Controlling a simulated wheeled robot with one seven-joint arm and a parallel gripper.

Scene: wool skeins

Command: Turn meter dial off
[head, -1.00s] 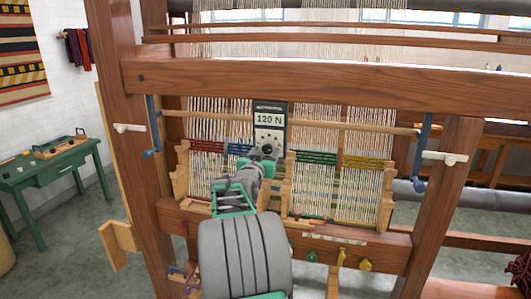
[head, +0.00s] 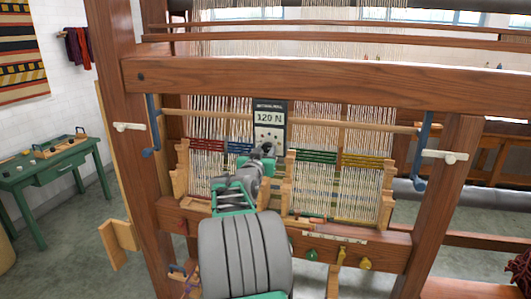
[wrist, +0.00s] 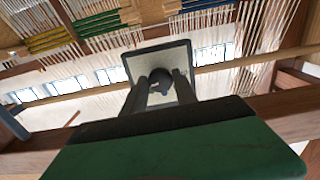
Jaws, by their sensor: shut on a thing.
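The meter (head: 270,105) is a dark upright box with a pale display reading 120 N, in front of the loom's warp threads. It also shows from below in the wrist view (wrist: 143,52). The dial (wrist: 159,78) is a small dark round knob on the meter's face. My gripper (head: 266,150) is at the lower part of the meter and hides the dial in the head view. In the wrist view its two fingers (wrist: 165,85) stand on either side of the dial, shut on it. The dial's markings cannot be read.
The loom's wooden beam (head: 320,85) runs above the meter, and a thin rod (head: 370,124) passes near it. Warp threads with coloured bands lie on both sides. Blue cranks (head: 421,160) hang at the posts. A green table (head: 50,172) stands far left.

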